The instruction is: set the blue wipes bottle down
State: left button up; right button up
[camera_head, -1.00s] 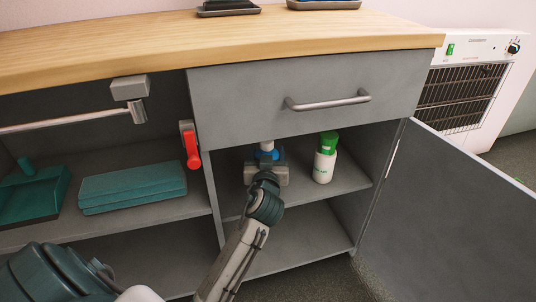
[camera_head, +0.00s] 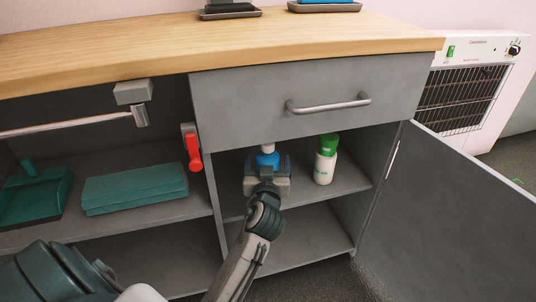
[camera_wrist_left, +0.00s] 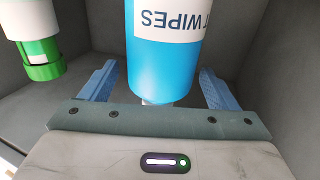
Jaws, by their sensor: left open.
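The blue wipes bottle (camera_head: 267,159) with a white top stands upright on the upper shelf inside the open cabinet. Its blue body and white label also show in the left wrist view (camera_wrist_left: 165,65), where the picture is upside down. My left gripper (camera_head: 267,171) is just in front of it and partly hides it. In the left wrist view my left gripper (camera_wrist_left: 158,85) is open, one finger on each side of the bottle, with gaps visible between fingers and bottle. My right gripper is not in view.
A white bottle with a green cap (camera_head: 326,160) stands close to the right. The drawer front (camera_head: 300,105) is above and the open door (camera_head: 450,215) is at the right. Folded teal cloths (camera_head: 135,188), a teal dustpan (camera_head: 35,195) and a red-handled item (camera_head: 192,150) are to the left.

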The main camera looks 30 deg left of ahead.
pick_arm(q)
jog(key=p+v, duration=0.1)
jog(key=v, duration=0.7)
jog(key=shift+s+d, duration=0.2)
jog(key=shift+s, duration=0.05)
